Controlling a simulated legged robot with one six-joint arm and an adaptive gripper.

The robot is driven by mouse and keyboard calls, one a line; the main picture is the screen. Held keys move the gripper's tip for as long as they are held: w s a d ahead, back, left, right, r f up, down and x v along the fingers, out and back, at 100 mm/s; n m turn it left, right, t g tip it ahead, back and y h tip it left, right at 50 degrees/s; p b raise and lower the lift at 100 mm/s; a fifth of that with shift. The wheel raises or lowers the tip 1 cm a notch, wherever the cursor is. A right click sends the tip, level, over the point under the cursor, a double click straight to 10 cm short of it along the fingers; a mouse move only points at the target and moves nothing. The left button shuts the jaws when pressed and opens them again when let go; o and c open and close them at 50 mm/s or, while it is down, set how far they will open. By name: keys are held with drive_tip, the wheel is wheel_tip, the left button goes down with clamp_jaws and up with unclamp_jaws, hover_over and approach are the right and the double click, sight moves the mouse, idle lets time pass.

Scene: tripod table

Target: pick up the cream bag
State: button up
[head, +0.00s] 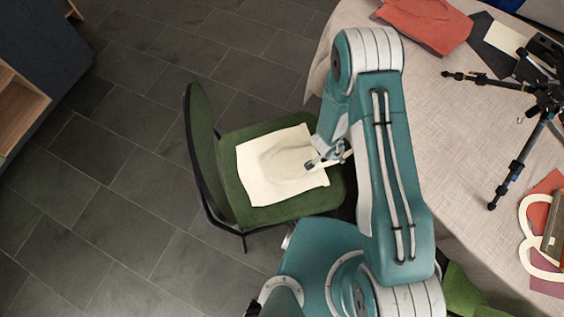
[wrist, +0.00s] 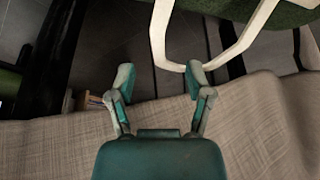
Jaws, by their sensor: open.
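The cream bag (head: 280,165) lies flat on the green seat of a chair in the head view. Its cream handle sticks out past the right edge of the seat, partly hidden by my gripper and arm. My gripper (head: 322,160) is over the bag's right edge in the head view. In the wrist view my gripper (wrist: 160,74) is open, with its fingers spread and nothing held. The handle of the cream bag (wrist: 159,35) hangs beyond the fingers there, its lower bend close to the right fingertip. I cannot tell whether they touch.
The green chair (head: 245,137) has its backrest on the left. The cloth-covered table (head: 450,130) is at right, bearing a red bag (head: 425,22), a black tripod (head: 545,95) and another cream-handled item (head: 540,235). The tiled floor at left is clear.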

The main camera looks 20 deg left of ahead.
drive_tip(key=x, duration=0.8)
drive_tip(key=shift+w+d, duration=0.1)
drive_tip(key=shift+d, duration=0.05)
drive_tip(key=shift+r, duration=0.1)
clamp_jaws()
